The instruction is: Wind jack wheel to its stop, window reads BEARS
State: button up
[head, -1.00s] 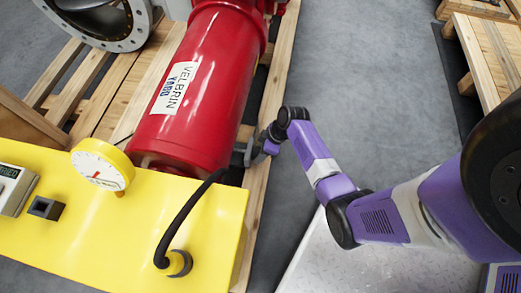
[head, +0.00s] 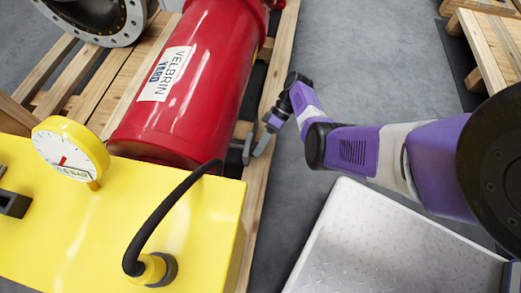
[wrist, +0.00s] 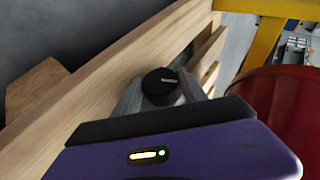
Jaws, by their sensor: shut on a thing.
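In the wrist view a black round knob (wrist: 160,87) with a white line sits at grey metal (wrist: 130,98), beyond the dark front edge of my purple gripper body. I take it to be the jack wheel, but no label shows. In the head view my gripper (head: 264,143) is low beside the red cylinder (head: 180,95), by a dark grey bracket (head: 247,150) at the pallet edge; the knob is not distinguishable there. No window with the word BEARS is in view.
A yellow bench (head: 150,215) with a dial gauge (head: 70,150) and a black hose (head: 165,215) fills the lower left. The cylinder lies over a wooden pallet (head: 105,80). A tread-plate surface (head: 380,245) is at lower right. Grey floor (head: 370,60) is clear beyond my arm.

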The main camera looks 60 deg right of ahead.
jog(key=shift+f+y+b, duration=0.1)
jog(key=shift+y+b, duration=0.4)
jog(key=shift+b, duration=0.1)
jog(key=o, duration=1.4)
jog(key=shift+c, duration=0.2)
jog(key=shift+p, duration=0.35)
